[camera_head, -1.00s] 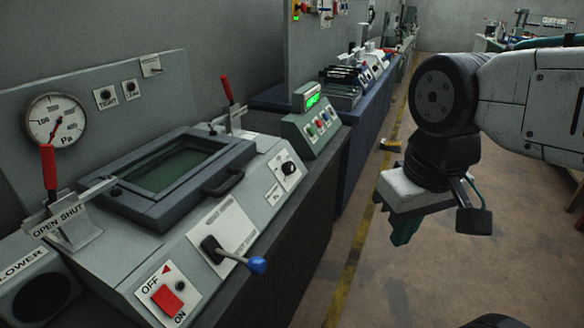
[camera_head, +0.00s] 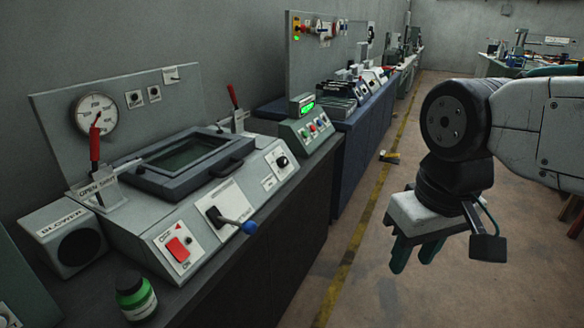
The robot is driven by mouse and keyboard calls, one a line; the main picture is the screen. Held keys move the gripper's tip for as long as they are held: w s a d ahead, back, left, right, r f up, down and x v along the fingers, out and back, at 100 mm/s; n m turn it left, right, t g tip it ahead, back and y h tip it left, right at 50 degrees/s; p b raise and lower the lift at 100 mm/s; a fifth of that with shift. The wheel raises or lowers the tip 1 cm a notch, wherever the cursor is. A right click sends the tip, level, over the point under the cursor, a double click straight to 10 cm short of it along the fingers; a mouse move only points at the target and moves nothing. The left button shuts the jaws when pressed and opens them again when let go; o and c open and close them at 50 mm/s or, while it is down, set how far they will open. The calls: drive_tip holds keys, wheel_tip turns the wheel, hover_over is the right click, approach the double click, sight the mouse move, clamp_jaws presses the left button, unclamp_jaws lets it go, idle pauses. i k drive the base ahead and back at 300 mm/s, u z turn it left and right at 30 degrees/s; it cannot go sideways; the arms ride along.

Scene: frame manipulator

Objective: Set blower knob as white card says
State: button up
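A grey box labelled BLOWER (camera_head: 75,240) stands at the left end of the bench, with a round dark opening in its front. A black knob (camera_head: 282,161) sits on a white plate at the right of the grey console; its setting is too small to read. A small white card (camera_head: 172,75) is on the upright back panel; its writing is unreadable, and I cannot tell if it is the task's card. My gripper (camera_head: 416,258) hangs over the floor at right, far from the console, its green fingers apart and empty.
The console has a lidded window frame (camera_head: 185,160), a red-handled lever (camera_head: 95,145), a blue-ball lever (camera_head: 250,227) and a red OFF/ON switch (camera_head: 178,249). A green bottle (camera_head: 135,295) stands at the bench front.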

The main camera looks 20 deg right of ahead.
sight(282, 162)
drive_tip(key=z, duration=0.15)
drive_tip(key=i, duration=1.2)
drive_tip(key=u, duration=0.2)
